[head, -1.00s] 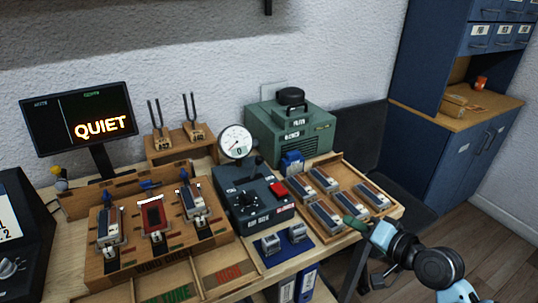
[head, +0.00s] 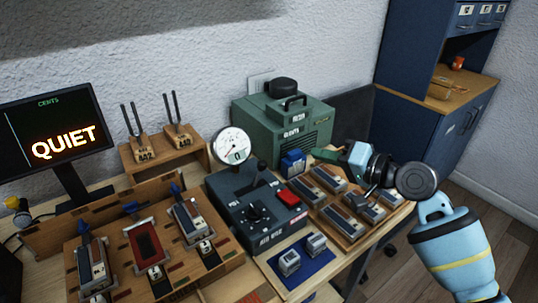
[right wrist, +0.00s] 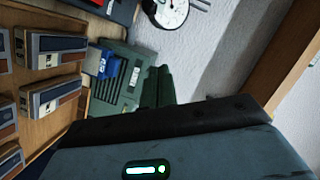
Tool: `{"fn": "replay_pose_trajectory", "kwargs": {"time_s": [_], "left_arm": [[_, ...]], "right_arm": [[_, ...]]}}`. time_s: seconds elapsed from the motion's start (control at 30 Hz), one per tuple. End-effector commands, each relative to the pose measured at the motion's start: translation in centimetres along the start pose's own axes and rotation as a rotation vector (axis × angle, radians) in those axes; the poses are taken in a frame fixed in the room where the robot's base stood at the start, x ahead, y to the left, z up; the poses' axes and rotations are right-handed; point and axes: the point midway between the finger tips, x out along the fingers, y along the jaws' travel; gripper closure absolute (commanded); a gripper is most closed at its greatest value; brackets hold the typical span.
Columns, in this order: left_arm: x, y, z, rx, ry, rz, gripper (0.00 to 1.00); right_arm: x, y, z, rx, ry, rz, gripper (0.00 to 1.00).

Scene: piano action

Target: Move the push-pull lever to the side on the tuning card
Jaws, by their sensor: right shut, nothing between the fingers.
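A dark grey control box (head: 270,208) stands in the middle of the bench, with a dial gauge (head: 232,146) at its back. A lever with a black knob (head: 261,166) stands up on its back part, beside the gauge. A black rotary knob (head: 255,212) and a red switch (head: 287,196) are on its top. I cannot tell which part is the tuning card's lever. My right gripper (head: 320,154) is shut and empty, to the right of the box above the reed tray, apart from the lever. My left gripper is not in view.
A green machine (head: 283,122) stands behind, with a small blue block (head: 293,163) in front. A wooden tray (head: 392,210) holds several grey-brown blocks, also seen in the right wrist view. A screen (head: 55,130) reads QUIET. Tuning forks (head: 171,118) stand at the back.

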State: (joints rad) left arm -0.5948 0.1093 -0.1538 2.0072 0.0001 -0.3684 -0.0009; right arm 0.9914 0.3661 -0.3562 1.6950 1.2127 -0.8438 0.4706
Motion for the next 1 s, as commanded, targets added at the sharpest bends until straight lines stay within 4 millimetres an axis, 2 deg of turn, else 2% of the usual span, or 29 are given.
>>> {"fn": "replay_pose_trajectory", "kwargs": {"time_s": [0.47,0.57,1.0], "left_arm": [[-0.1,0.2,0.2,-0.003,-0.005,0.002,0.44],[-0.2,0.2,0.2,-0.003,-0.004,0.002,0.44],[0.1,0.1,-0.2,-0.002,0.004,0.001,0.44]], "right_arm": [[0.5,-0.1,0.0,0.000,0.000,-0.002,1.00],[1.5,-0.1,-0.1,0.000,0.000,-0.002,1.00],[8.9,-0.1,0.0,0.001,-0.001,-0.001,1.00]]}}
